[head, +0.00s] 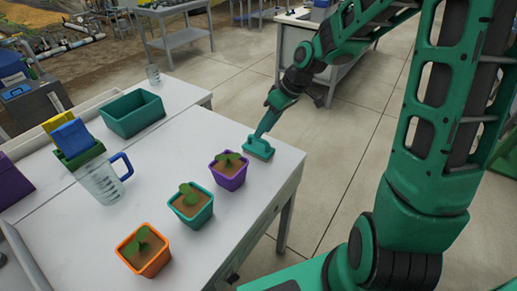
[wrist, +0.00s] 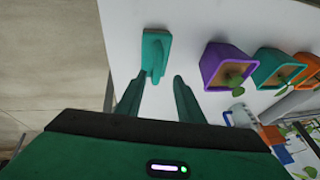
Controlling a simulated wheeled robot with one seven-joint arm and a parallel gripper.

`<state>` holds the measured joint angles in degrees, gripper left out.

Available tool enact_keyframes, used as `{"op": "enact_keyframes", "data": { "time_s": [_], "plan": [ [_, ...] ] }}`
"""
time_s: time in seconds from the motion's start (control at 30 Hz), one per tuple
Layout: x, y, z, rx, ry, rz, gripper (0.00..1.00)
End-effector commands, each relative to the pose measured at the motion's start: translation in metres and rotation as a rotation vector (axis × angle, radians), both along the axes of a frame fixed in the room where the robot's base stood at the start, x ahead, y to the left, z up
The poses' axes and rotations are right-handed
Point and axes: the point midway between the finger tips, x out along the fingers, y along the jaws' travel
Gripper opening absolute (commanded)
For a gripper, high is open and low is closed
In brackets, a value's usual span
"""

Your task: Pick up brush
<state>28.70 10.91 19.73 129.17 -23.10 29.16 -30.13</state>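The teal brush (head: 259,148) sits on the white table near its right edge, beside the purple pot. In the wrist view the brush (wrist: 155,48) has a flat rectangular base, with its handle pointing toward the camera. My gripper (head: 267,122) reaches down to the brush from above. In the wrist view my gripper (wrist: 158,82) is open, its two green fingers apart on either side of the handle's near end. I see no finger touching the handle. In the head view, finger and handle overlap in similar colours and are hard to separate.
A purple pot (head: 229,183), a teal pot (head: 190,215) and an orange pot (head: 144,262) with seedlings stand in a row near the brush. A clear jug (head: 100,184) and a green bin (head: 133,118) are farther left. Floor lies open beyond the table edge.

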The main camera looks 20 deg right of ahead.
Motion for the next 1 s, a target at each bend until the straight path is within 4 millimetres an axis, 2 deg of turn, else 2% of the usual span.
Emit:
{"op": "enact_keyframes", "data": {
  "time_s": [0.3,0.63,0.77,0.8,1.0],
  "plan": [
    [0.012,0.010,-0.036,0.000,0.002,0.000,0.34],
    [0.013,0.012,-0.041,-0.001,0.000,-0.001,0.34],
    [0.013,0.012,-0.041,-0.001,0.000,-0.001,0.03],
    [0.013,0.012,-0.041,-0.001,0.000,-0.001,0.00],
    [0.013,0.012,-0.041,-0.001,0.000,-0.001,0.00]
  ]
}}
